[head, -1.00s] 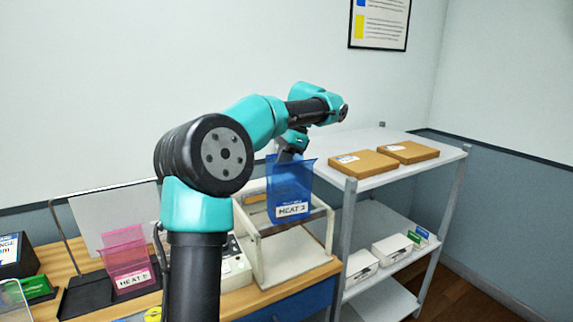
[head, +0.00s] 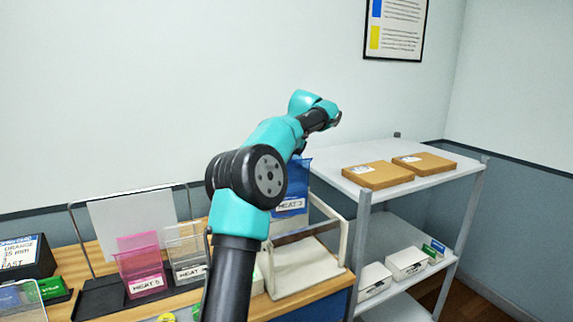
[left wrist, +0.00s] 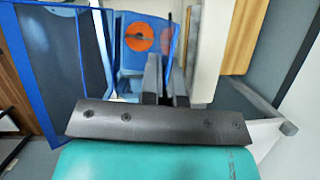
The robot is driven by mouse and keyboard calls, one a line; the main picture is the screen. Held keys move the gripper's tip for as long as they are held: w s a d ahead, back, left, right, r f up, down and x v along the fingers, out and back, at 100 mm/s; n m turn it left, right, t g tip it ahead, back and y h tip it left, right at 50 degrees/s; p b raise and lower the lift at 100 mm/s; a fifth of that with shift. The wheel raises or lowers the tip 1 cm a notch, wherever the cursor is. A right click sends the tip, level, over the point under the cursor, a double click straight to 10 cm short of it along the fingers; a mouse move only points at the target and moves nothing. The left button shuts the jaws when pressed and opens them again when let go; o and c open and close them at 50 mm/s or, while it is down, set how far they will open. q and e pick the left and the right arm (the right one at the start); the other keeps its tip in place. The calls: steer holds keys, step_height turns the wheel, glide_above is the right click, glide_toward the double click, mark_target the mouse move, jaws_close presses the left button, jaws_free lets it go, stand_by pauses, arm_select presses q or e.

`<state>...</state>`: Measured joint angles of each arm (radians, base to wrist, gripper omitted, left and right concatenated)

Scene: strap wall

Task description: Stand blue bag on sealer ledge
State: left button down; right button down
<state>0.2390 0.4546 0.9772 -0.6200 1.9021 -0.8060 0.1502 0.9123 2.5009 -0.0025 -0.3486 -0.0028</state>
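The blue bag (head: 293,190), with a white HEAT label whose number is hard to read, hangs upright at the back of the white-framed sealer (head: 338,247). The arm covers its left part. In the left wrist view, blue see-through sheet (left wrist: 128,60) with an orange disc lies at the fingers. My left gripper (left wrist: 165,78) is shut on the bag's top edge; its fingertips are mostly hidden in the head view. I cannot tell whether the bag's bottom touches the sealer's ledge. My right gripper is not in view.
A pink bag (head: 140,262) and a clear bag (head: 187,250) stand on a black rack left of my arm. A metal shelf (head: 352,186) with brown boxes (head: 377,177) stands close to the sealer's right. A blue-grey wall is behind.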

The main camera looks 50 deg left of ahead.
arm_select(q)
step_height(320, 180, down, 19)
steer(key=a, duration=0.2)
steer(key=shift+w+a+f, duration=0.2)
steer(key=shift+w+a, duration=0.2)
steer(key=shift+w, duration=0.05)
stand_by(1.6)
steer(key=shift+f, duration=0.55)
stand_by(1.1)
steer(key=c, duration=1.3)
jaws_free()
steer(key=shift+r, duration=6)
